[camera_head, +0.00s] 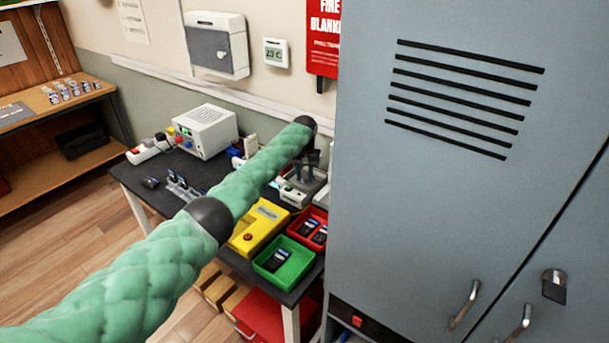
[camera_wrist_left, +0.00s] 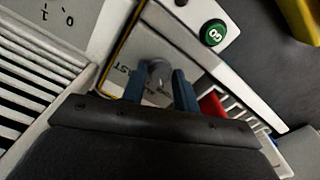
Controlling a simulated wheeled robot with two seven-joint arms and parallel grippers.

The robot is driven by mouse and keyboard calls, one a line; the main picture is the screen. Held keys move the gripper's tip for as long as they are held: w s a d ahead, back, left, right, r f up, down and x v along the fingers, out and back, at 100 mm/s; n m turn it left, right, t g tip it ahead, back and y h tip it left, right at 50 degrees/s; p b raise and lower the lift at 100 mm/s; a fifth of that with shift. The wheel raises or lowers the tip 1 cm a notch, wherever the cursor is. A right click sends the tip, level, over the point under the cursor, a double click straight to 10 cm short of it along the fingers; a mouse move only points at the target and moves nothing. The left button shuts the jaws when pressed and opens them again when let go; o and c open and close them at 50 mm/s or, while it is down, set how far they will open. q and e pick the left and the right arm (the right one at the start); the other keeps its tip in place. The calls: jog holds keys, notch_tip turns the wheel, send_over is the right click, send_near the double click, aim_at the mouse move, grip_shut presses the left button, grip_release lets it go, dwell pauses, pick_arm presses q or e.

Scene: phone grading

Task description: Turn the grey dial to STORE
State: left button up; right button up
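The grey dial (camera_wrist_left: 155,76) shows in the left wrist view on a light panel with a dark and yellow border. Partly readable lettering, "AST", is beside it; I cannot read STORE or tell where the dial points. My left gripper (camera_wrist_left: 158,88) has its two blue fingers apart, one on each side of the dial; I cannot tell whether they touch it. In the head view my left gripper (camera_head: 306,168) points down over the light device (camera_head: 291,198) at the back of the table, and the dial is hidden there. My right gripper is not in view.
A green GO button (camera_wrist_left: 213,33) sits close to the dial. On the dark table are a yellow box (camera_head: 258,227), a green tray (camera_head: 284,262) and a red tray (camera_head: 302,238) with phones, and a white power unit (camera_head: 205,131). A tall grey cabinet (camera_head: 440,190) stands close on the right.

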aim_at(304, 176)
pick_arm(q)
jog(key=o, duration=0.3)
jog(key=shift+r, duration=0.15)
jog(key=shift+r, duration=0.3)
notch_tip(304, 176, up, 7)
jog(key=shift+f+b, duration=0.1)
jog(key=shift+b, duration=1.05)
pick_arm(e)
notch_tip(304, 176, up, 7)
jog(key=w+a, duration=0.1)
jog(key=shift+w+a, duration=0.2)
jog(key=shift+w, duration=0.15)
